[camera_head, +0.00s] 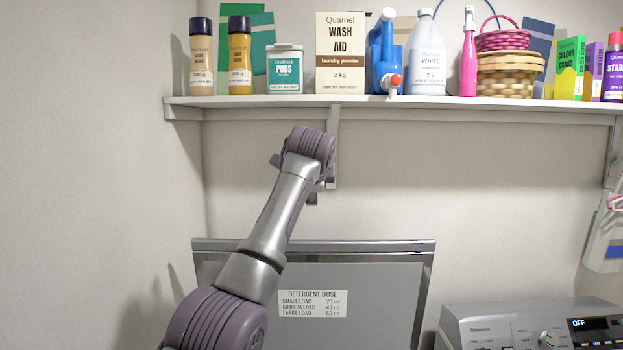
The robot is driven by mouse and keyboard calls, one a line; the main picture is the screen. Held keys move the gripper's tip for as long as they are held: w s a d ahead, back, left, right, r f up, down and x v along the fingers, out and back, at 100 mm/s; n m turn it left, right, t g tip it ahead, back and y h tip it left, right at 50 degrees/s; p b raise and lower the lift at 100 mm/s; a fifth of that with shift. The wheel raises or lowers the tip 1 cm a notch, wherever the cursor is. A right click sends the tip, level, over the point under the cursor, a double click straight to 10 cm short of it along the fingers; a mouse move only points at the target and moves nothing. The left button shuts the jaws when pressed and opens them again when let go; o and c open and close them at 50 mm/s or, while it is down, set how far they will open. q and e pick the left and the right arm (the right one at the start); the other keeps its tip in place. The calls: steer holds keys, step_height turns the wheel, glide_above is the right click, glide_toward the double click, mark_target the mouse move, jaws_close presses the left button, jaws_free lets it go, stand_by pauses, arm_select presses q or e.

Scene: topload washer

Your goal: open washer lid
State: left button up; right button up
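The grey washer lid (385,290) stands raised, nearly upright, at the lower middle of the head view. It carries a white detergent dose label (312,303). Its lower edge and the washer opening are out of frame. My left arm comes in from the lower left and crosses in front of the lid. My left gripper (314,192) is above the lid's top edge, below the shelf and apart from the lid. It is mostly hidden behind my wrist, so its finger opening is unclear. My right gripper is not in view.
A white wall shelf (400,101) with a bracket (333,150) runs above, holding bottles, boxes and baskets (505,65). A grey control panel (530,325) with an "OFF" display is at lower right. A wall closes the left side.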

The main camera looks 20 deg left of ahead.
arm_select(q)
steer(key=v, duration=0.8)
